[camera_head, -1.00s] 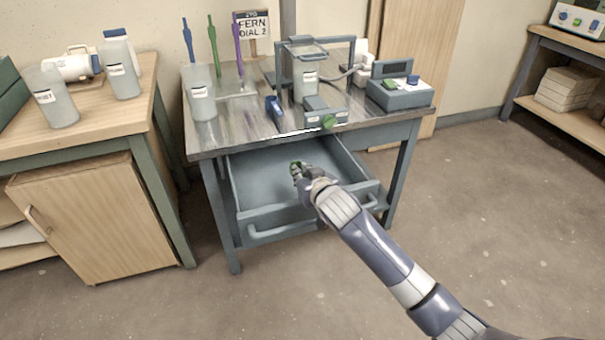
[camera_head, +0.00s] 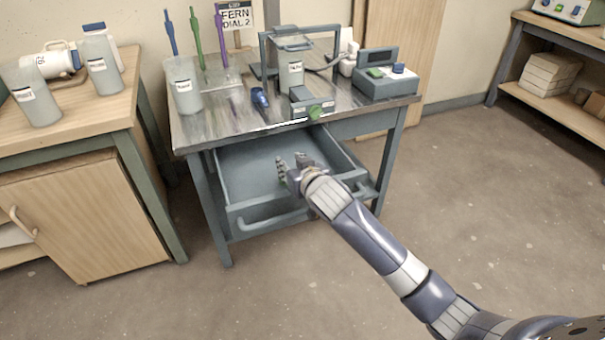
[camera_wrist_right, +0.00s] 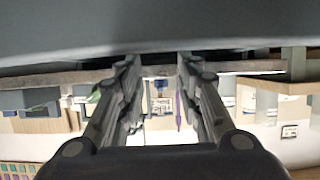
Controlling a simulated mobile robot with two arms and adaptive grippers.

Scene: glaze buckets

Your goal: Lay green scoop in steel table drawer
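The steel table (camera_head: 215,128) stands in the middle of the head view, and its drawer (camera_head: 245,172) is pulled out. My right gripper (camera_head: 293,167) is over the drawer's inside, with its two fingers apart. In the right wrist view the fingers (camera_wrist_right: 155,100) are also spread, with nothing held between them. I cannot make out the green scoop clearly; a faint green trace by the fingers in the head view is too small to tell, and the gripper hides part of the drawer. My left gripper is out of view.
Blue, green and purple rods (camera_head: 195,38) stand behind. A wooden bench (camera_head: 100,130) is at left. The floor at right is clear.

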